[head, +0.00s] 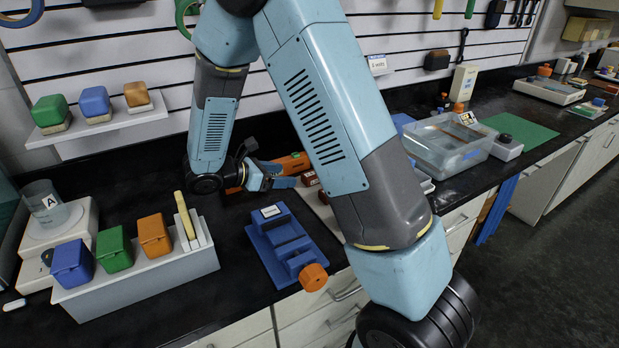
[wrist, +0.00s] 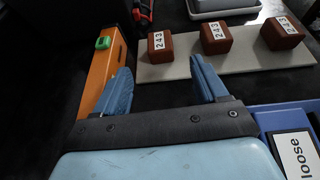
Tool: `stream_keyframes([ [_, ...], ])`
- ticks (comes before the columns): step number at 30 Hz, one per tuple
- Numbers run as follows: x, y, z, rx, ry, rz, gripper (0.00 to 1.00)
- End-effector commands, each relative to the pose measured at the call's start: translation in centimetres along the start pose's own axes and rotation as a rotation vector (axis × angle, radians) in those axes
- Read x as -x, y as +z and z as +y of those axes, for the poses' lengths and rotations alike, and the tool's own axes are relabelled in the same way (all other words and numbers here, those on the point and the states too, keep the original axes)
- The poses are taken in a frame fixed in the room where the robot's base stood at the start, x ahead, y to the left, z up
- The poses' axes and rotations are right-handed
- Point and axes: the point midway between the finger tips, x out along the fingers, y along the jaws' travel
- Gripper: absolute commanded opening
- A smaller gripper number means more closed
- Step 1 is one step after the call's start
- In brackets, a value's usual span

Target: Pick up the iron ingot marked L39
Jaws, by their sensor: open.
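Three reddish-brown blocks stand in a row on a pale strip (wrist: 185,71) in the wrist view: left block (wrist: 155,55), middle block (wrist: 211,47) and right block (wrist: 276,40). The labels I can read on them look like 243. I cannot make out any L39 mark. In the head view, the row is mostly hidden behind my arm; part of a brown block (head: 309,179) shows. My gripper (wrist: 163,82) is open and empty, its two blue fingers apart, on the near side of the strip. It also shows low over the black bench in the head view (head: 277,178).
An orange spirit level (wrist: 103,76) lies left of my fingers. A blue fixture (head: 268,243) with a white label lies nearer; the label reads "loose" in the wrist view (wrist: 297,153). A grey rack (head: 140,275) with coloured blocks stands left, a clear water tank (head: 445,150) right.

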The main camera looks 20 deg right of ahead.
Motion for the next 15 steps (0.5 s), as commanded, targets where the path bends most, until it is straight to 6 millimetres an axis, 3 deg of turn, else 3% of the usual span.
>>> stream_keyframes([
  [6,-4.3,0.2,-0.1,-0.003,-0.013,-0.001,0.72],
  [15,-6.4,0.3,-0.1,-0.005,-0.013,0.000,0.72],
])
